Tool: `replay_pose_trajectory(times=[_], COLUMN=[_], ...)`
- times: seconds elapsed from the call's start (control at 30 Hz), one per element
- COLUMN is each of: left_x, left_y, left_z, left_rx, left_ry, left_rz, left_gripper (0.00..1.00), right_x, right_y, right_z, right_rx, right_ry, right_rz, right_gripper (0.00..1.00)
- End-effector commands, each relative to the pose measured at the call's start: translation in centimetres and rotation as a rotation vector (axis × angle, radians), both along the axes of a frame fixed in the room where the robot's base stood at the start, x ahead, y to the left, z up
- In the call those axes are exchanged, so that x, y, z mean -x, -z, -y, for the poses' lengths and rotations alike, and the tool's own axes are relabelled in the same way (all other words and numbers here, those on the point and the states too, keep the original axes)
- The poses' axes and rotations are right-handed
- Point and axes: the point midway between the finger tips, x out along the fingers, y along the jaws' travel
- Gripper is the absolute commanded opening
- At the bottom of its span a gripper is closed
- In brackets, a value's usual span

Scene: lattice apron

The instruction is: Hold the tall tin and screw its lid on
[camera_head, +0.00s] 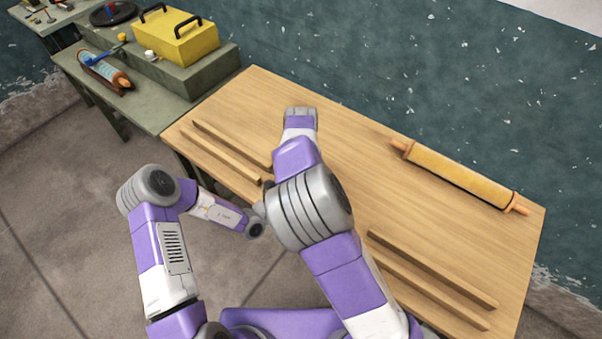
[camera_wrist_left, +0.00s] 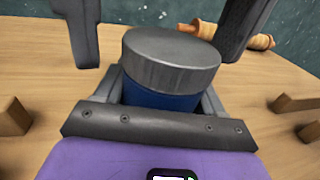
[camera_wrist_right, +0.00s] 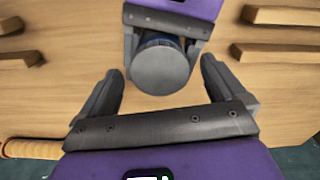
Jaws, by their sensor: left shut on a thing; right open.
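The tall tin (camera_wrist_left: 160,98) is blue and stands upright in the left wrist view, with the grey round lid (camera_wrist_left: 172,50) level on its top. I cannot tell how tightly the lid is seated. My left gripper (camera_wrist_left: 165,92) is shut on the tin's body below the lid. My right gripper (camera_wrist_right: 162,72) is open; in the right wrist view its fingers are spread on either side of the lid (camera_wrist_right: 160,70), apart from it. The right fingers also show at the top of the left wrist view. In the head view my arms hide the tin and lid.
A rolling pin (camera_head: 460,175) lies along the back right of the wooden table (camera_head: 350,140). Wooden bars lie at the front left (camera_head: 220,150) and front right (camera_head: 430,270).

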Motion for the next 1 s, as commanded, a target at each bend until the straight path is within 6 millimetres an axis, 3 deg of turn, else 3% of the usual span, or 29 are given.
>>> replay_pose_trajectory(times=[0.6,1.0], left_x=[0.0,0.0], left_y=[0.0,0.0], left_z=[0.0,0.1], left_rx=[0.0,0.0], left_ry=[0.001,0.002], left_rz=[0.0,0.0], left_gripper=[0.0,0.0], right_x=[0.0,0.0], right_y=[-10.7,-11.8], right_z=[0.0,0.0], right_rx=[-0.002,0.0], right_ry=[0.0,0.0], right_rz=[0.002,0.0], right_gripper=[0.98,0.98])
